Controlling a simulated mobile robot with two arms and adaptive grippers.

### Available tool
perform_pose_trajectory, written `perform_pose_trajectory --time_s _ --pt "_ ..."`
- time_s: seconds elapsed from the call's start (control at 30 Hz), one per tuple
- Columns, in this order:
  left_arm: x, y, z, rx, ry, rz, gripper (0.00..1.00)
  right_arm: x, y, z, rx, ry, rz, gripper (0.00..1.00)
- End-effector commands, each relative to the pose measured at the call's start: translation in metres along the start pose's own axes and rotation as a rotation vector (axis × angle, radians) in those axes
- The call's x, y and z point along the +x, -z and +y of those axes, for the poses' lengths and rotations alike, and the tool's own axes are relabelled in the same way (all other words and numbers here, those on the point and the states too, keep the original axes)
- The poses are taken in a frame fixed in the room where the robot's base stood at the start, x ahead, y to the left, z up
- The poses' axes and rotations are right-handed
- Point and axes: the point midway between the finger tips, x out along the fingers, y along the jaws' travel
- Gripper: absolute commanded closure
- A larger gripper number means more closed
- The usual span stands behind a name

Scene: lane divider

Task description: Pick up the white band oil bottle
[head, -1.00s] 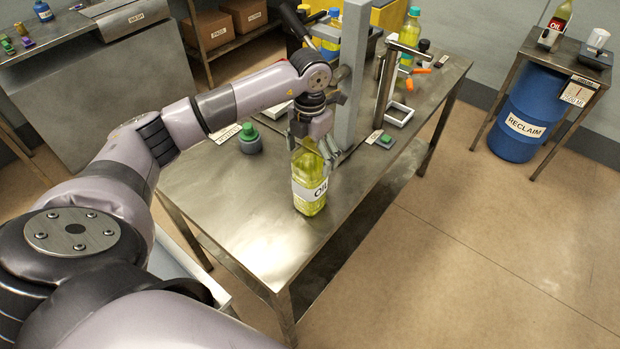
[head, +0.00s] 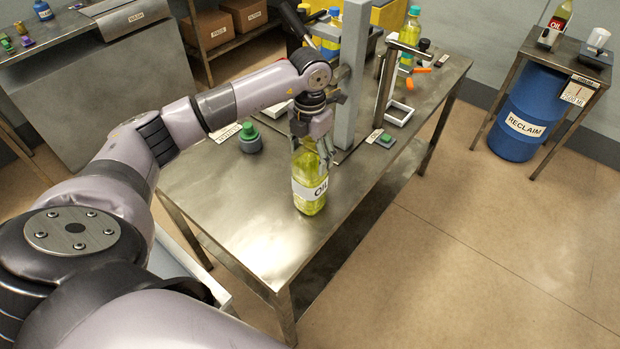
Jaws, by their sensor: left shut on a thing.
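The white band oil bottle (head: 309,192) is a clear bottle of yellow oil with a white label band reading OIL. It stands upright on the near part of the metal table (head: 235,215). My left gripper (head: 312,150) comes down from above and is shut on the upper part of the bottle. The fingers hide the bottle's neck and top. I cannot tell whether the bottle's base is clear of the table. My right gripper is not in view.
A grey upright post (head: 351,80) stands just behind the gripper. A dark round container with a green cap (head: 250,138) is to the left. Another yellow bottle (head: 409,35) stands farther back. A blue RECLAIM drum (head: 527,115) is at the right. The table's near end is clear.

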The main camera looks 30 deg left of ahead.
Motion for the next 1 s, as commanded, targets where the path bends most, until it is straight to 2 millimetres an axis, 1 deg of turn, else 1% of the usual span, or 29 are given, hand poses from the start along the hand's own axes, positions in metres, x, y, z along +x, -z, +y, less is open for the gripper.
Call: perform_pose_trajectory --time_s 0.03,0.17,0.2,0.47,0.67,0.77,0.87,0.97,1.0 --pt "0.0 0.0 0.001 -0.001 -0.001 -0.001 0.85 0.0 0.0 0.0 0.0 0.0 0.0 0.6" --pt "0.0 0.0 0.001 -0.001 -0.001 -0.001 0.94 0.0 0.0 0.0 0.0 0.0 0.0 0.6" --pt "-0.002 -0.001 0.001 -0.001 -0.001 -0.004 0.95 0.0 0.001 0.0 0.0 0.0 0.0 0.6" --pt "-0.003 -0.001 0.001 -0.001 0.0 -0.004 0.95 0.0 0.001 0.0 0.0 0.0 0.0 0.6" --pt "-0.015 -0.002 0.001 -0.001 -0.001 -0.007 0.95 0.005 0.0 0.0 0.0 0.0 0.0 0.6" --pt "-0.028 -0.002 0.001 -0.001 0.0 -0.008 0.95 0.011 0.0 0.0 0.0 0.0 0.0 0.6" --pt "-0.049 -0.003 0.0 -0.001 0.0 -0.012 0.95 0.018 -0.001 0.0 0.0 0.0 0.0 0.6" --pt "-0.076 -0.003 0.0 -0.001 0.001 -0.014 0.95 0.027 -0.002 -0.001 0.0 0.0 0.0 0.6" --pt "-0.089 -0.003 0.0 -0.001 0.0 -0.015 0.95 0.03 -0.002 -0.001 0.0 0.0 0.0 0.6"
